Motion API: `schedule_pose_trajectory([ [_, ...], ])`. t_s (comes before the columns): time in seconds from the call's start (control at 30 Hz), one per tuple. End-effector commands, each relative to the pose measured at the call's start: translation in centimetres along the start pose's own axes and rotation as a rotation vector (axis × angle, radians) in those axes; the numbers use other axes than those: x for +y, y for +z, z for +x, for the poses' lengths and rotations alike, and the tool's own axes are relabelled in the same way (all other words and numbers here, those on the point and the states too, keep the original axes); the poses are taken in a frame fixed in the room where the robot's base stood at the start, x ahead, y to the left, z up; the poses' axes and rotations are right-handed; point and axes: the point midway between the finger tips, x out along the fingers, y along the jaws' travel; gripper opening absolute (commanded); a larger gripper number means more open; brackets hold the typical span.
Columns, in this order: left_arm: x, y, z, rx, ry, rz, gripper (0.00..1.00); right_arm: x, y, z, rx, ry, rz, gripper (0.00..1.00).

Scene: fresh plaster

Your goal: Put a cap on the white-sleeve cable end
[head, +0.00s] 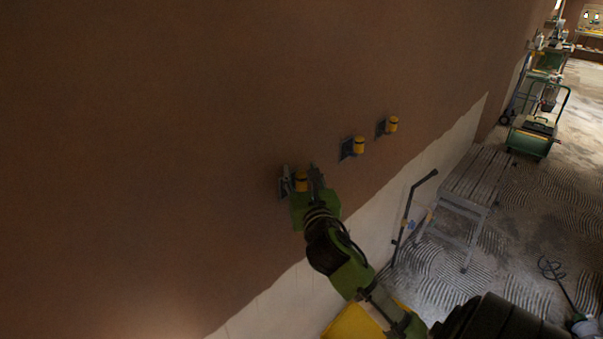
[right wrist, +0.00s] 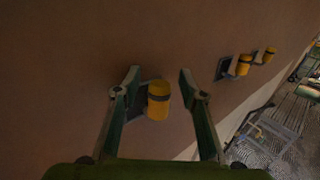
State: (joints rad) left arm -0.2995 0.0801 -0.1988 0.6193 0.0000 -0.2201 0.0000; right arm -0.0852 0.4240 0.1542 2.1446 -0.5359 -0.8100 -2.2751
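Three yellow caps, each with a dark band, stand out in a row from dark plates on the brown wall. The nearest yellow cap (head: 302,182) is between the fingers of my right gripper (head: 301,172). In the right wrist view this cap (right wrist: 158,101) sits between the spread fingertips, with a gap on each side, so the gripper is open. The middle cap (head: 358,146) and the far cap (head: 391,124) are to the right, clear of the gripper. I cannot make out a white sleeve; any cable ends are covered or too small to tell. My left gripper is not in view.
The wall (head: 160,120) is brown plaster above a pale lower strip. A work bench (head: 475,175) stands on the floor to the right, with a dark upright tool (head: 410,210) beside it. A green cart (head: 533,135) stands farther back.

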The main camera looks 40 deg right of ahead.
Motion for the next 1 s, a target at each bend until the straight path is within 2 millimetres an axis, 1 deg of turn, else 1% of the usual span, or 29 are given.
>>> schedule_pose_trajectory([
  [0.23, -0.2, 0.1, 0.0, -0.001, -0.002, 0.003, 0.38, 0.0, 0.0, -0.1, 0.000, 0.000, 0.001, 0.38],
  [0.37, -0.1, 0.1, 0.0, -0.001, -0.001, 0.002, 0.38, 0.0, -0.1, -0.9, 0.002, 0.001, 0.000, 0.38],
  [0.47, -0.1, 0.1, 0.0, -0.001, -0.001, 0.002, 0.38, 0.1, -0.1, -2.6, 0.002, 0.002, 0.000, 0.38],
  [0.7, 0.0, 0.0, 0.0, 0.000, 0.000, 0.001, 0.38, 0.1, -0.2, -7.8, 0.004, 0.002, 0.001, 0.38],
  [0.8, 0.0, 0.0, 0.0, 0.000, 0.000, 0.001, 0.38, 0.0, -0.1, -9.6, 0.004, 0.000, 0.001, 0.38],
  [0.9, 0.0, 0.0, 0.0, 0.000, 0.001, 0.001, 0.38, 0.0, -0.1, -10.9, 0.003, 0.001, 0.001, 0.38],
  [1.0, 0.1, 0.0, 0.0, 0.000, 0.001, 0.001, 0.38, 0.0, -0.1, -11.7, 0.002, 0.000, 0.001, 0.38],
])
